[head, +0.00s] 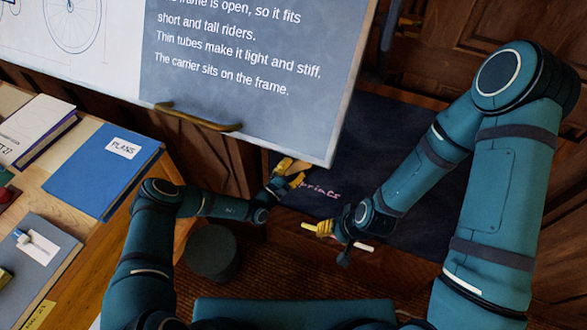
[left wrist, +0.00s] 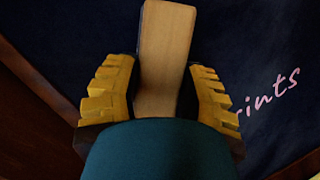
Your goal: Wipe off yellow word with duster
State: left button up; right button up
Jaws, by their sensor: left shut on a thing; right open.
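My left gripper (head: 287,180) is shut on the duster, a pale wooden block. In the left wrist view the duster (left wrist: 165,55) sits between the yellow fingers, in front of a dark navy board (left wrist: 240,40). A pink handwritten word (head: 321,190) ending in "rints" is on the navy board (head: 385,150), just right of this gripper. The word also shows in the left wrist view (left wrist: 275,90), partly hidden by a finger. I see no clearly yellow word. My right gripper (head: 322,229) is open, lower and to the right, near the board's lower edge.
A thin pale stick (head: 362,247) shows beside my right gripper. A grey-blue panel (head: 240,100) with white text and a brass handle (head: 200,120) overhangs the navy board's upper left. A desk with a blue "PLANS" book (head: 100,175) is at left; a dark round stool (head: 211,250) stands below.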

aim_at(306, 169)
pick_arm(q)
jog(key=shift+w+d+f+b, duration=0.1)
jog(key=shift+w+d+b, duration=0.1)
jog(key=shift+w+b, duration=0.25)
jog(key=shift+w+d+f+b, duration=0.15)
jog(key=shift+w+b, duration=0.1)
jog(key=shift+w, duration=0.25)
dwell(0.5)
jog(key=shift+r, duration=0.15)
jog(key=shift+s+d+p, duration=0.4)
jog(key=shift+d, duration=0.45)
jog(key=shift+s+d+p, duration=0.35)
jog(key=shift+s+d, duration=0.05)
jog(key=shift+d, duration=0.65)
jog(key=shift+w, duration=0.1)
jog(key=shift+w+a+b, duration=0.15)
jog(key=shift+w+a, duration=0.15)
jog(key=shift+a, duration=0.3)
jog(key=shift+w+a+b, duration=0.15)
jog(key=shift+w+a, duration=0.15)
jog(key=shift+a, duration=0.35)
jog(key=shift+w+a+b, duration=0.15)
jog(key=shift+w+a, duration=0.15)
jog(key=shift+a, duration=0.3)
jog(key=shift+a+r, duration=0.1)
jog(key=shift+c, duration=0.5)
